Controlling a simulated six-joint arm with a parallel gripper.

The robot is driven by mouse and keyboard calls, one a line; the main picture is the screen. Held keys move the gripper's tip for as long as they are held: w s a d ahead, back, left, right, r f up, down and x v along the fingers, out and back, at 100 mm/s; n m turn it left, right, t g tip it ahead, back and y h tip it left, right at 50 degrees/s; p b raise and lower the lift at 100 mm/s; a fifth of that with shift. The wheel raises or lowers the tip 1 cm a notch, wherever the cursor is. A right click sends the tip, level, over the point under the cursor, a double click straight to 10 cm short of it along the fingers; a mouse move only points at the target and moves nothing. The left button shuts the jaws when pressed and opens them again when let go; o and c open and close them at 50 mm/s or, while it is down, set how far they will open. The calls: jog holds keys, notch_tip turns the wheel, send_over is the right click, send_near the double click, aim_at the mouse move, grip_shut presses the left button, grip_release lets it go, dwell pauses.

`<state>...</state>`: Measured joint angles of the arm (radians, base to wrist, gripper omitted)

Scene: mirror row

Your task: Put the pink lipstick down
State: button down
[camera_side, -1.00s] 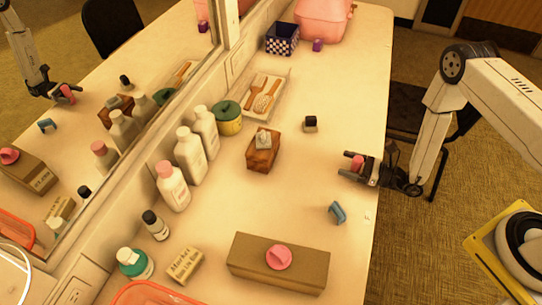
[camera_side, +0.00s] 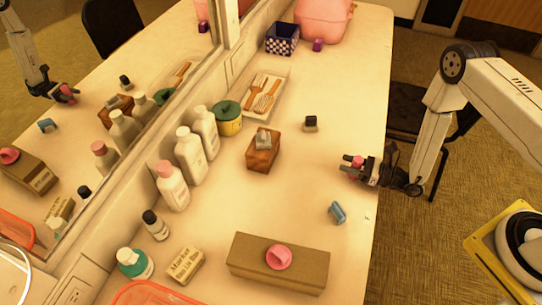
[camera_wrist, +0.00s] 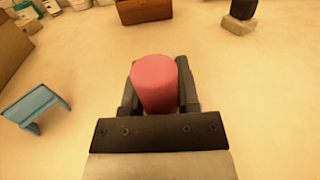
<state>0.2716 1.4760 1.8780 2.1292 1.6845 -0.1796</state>
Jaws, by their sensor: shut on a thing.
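The pink lipstick (camera_wrist: 155,82) is a short, rounded pink cylinder standing between the two dark fingers of my gripper (camera_wrist: 158,98) in the wrist view. In the side view, my gripper (camera_side: 352,169) is at the right edge of the table, shut on the lipstick (camera_side: 358,161), whose pink end shows above the fingers. The lower part of the lipstick is hidden by the gripper. I cannot tell how far it is above the tabletop.
A blue arched piece (camera_side: 337,212) lies in front of my gripper. Bottles line the mirror. The table (camera_side: 300,190) between is clear.

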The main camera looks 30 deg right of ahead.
jog(key=shift+r, duration=0.1)
jog(key=shift+r, duration=0.95)
jog(key=s+d+r, duration=0.1)
jog(key=s+r, duration=1)
jog(key=s, duration=0.3)
jog(key=shift+d, duration=0.15)
jog(key=shift+f, duration=0.1)
